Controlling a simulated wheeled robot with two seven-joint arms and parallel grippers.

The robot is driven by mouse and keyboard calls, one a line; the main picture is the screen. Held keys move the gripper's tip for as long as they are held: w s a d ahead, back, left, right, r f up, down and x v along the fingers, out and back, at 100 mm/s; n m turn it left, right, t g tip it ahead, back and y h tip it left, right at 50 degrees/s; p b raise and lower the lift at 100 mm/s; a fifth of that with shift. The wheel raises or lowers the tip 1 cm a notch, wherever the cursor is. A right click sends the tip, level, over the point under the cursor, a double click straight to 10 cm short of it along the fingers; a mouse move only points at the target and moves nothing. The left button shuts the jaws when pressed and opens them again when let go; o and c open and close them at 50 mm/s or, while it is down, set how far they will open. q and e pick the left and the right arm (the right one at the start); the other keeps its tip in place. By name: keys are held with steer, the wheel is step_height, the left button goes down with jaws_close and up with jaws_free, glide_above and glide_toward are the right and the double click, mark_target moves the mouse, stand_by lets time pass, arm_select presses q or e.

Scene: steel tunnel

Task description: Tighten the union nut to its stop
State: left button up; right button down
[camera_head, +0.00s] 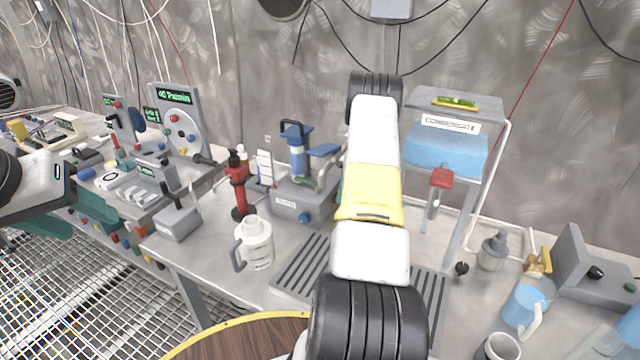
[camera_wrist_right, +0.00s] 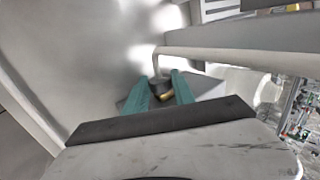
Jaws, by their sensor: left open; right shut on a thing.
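In the right wrist view, the two teal fingers of my right gripper (camera_wrist_right: 163,86) close on a small dark fitting (camera_wrist_right: 160,80) with a yellow-brass band, which I take to be the union nut. It sits at the lower end of a pale bent pipe (camera_wrist_right: 156,62). How far it is turned cannot be seen. In the head view, my right arm crosses the middle of the picture and its gripper is hidden behind it. My left gripper (camera_head: 72,214), with teal fingers, is at the left edge above the grating, open and away from the nut.
A condensate stand (camera_head: 470,100) with a blue tank is right of my right arm. A round wooden top (camera_head: 235,342) is in front.

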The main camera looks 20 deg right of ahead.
steer(key=shift+w+y, duration=0.1)
steer(key=shift+y, duration=0.3)
steer(key=c, duration=1.1)
jaws_free()
steer(key=shift+o, duration=0.2)
steer(key=shift+d, duration=0.1)
steer(key=v, duration=0.7)
steer(key=shift+w+r, duration=0.2)
steer(key=shift+w, duration=0.05)
steer(key=shift+d, duration=0.15)
